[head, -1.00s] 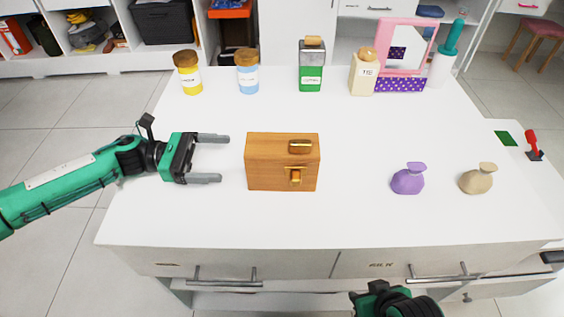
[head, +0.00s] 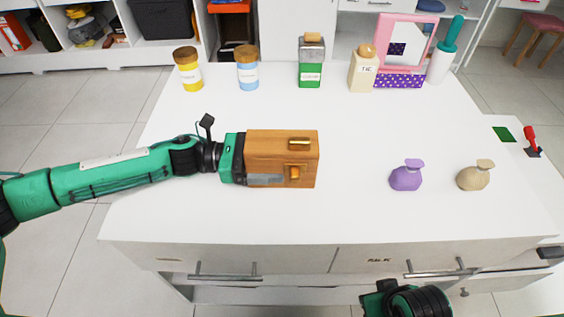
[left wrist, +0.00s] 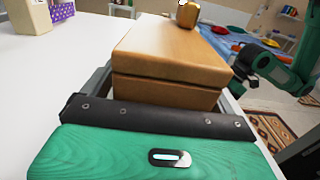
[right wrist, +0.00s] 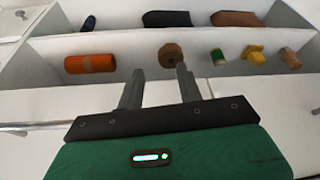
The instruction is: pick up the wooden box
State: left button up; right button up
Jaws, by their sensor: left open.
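The wooden box (head: 282,148) stands on the white table, with a gold handle on top and a gold latch on its front. My left gripper (head: 262,165) reaches in from the left and is open, with its fingers around the box: the near finger lies along the front face and the far one is hidden behind the box. In the left wrist view the box (left wrist: 172,58) sits between the fingers, close to the palm. My right gripper (right wrist: 158,88) is open and empty in the right wrist view, facing shelves. In the head view only its wrist shows, below the table's front edge.
A purple pouch (head: 406,177) and a beige pouch (head: 475,177) stand to the right of the box. Several jars and bottles, such as a yellow jar (head: 188,72) and a green canister (head: 311,66), line the back edge. The table (head: 220,220) is clear in front of the box.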

pick_arm(q)
jog(key=shift+c, duration=0.2)
jog(key=c, duration=0.8)
jog(key=shift+r, duration=0.1)
